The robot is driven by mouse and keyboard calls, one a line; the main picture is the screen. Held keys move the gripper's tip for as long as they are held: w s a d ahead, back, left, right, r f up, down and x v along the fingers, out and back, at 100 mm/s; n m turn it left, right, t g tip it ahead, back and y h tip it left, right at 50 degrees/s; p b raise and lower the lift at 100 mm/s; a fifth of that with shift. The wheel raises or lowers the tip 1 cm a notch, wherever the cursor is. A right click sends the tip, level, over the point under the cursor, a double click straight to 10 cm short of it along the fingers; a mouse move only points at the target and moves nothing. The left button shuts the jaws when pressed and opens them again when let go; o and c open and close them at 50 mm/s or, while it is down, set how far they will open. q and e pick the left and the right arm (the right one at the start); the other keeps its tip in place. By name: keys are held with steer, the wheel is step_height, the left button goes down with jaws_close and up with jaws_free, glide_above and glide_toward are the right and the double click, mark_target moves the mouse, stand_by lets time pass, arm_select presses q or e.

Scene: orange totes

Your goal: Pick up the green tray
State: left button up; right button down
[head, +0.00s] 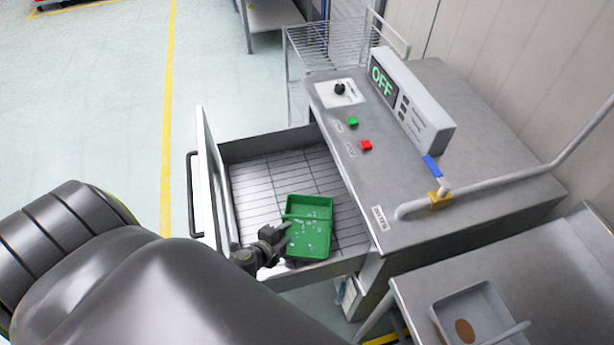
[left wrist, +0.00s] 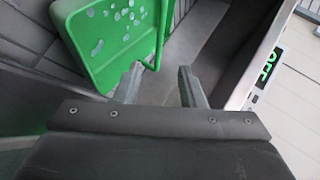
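The green tray (head: 313,241) lies on the wire rack inside an open drawer, with small pale pieces scattered on it. A thin green bar crosses it. My left gripper (head: 284,236) is at the tray's left side in the head view. In the left wrist view the two fingers of my left gripper (left wrist: 160,84) are apart with nothing clamped between them. The tray (left wrist: 105,45) fills the upper left there, and its green bar reaches down close to the left finger. I cannot tell whether fingers and tray touch. My right gripper is not in view.
The drawer front (head: 212,180) stands left of the tray. A grey machine (head: 470,130) with an OFF display, green and red buttons and a blue-handled valve is on the right. A table (head: 540,270) with a grey tray (head: 478,300) is at lower right.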

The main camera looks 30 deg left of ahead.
arm_select(q)
steer(key=b+x, duration=0.6)
steer(key=x, duration=0.6)
steer(key=shift+s+f, duration=0.1)
steer(key=shift+f, duration=0.05)
jaws_close()
